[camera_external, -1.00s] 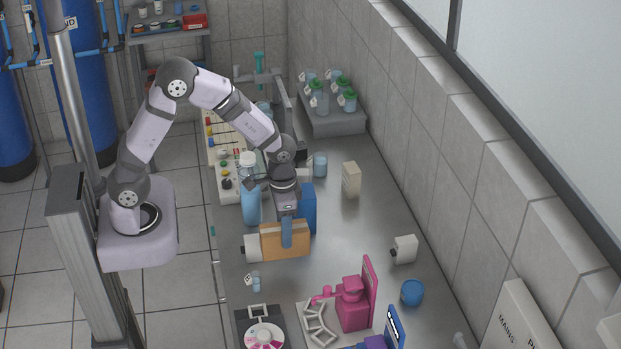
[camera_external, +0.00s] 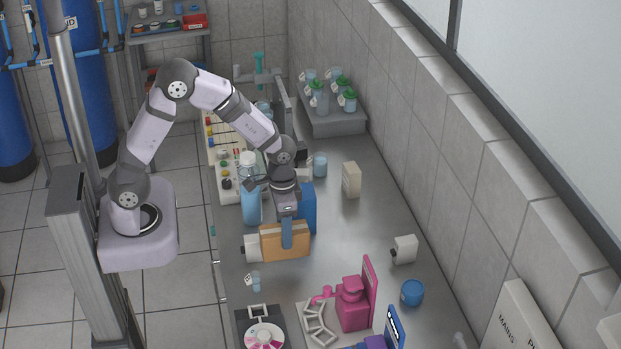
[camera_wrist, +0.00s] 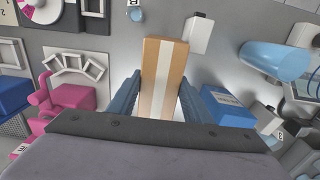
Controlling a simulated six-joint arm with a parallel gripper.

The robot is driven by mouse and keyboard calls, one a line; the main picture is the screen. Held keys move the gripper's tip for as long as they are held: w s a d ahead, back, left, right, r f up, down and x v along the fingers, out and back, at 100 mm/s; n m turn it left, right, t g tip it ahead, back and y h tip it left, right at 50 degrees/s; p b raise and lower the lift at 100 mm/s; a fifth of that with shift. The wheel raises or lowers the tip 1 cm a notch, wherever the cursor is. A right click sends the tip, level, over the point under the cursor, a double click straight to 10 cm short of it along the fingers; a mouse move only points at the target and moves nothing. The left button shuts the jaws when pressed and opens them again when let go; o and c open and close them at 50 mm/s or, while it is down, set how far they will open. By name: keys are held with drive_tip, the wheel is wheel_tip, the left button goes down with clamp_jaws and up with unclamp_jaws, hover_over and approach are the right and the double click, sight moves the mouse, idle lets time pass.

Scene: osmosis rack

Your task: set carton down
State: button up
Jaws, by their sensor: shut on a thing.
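The carton (camera_external: 270,243) is an orange-tan box with a pale tape strip. It also shows in the wrist view (camera_wrist: 151,70), between the two blue fingers. My gripper (camera_external: 286,232) is shut on it from above, with a finger across its near side in the external view. In the wrist view my gripper (camera_wrist: 158,98) has one finger on each side of the carton. The carton is at or just above the steel bench (camera_external: 345,235); I cannot tell whether its underside touches.
A blue box (camera_external: 308,208) stands close behind the carton, and a blue bottle (camera_external: 251,205) stands to its left. A white block (camera_external: 252,247) is at the carton's left end. A pink device (camera_external: 352,305) stands in front. The bench to the right is fairly clear.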

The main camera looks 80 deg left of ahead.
drive_tip(key=shift+r+p, duration=2.3)
drive_tip(key=shift+p, duration=0.25)
wheel_tip(320, 180, down, 5)
drive_tip(key=b, duration=0.5)
drive_tip(key=shift+f, duration=0.15)
drive_tip(key=d, duration=0.7)
drive_tip(key=a, duration=0.7)
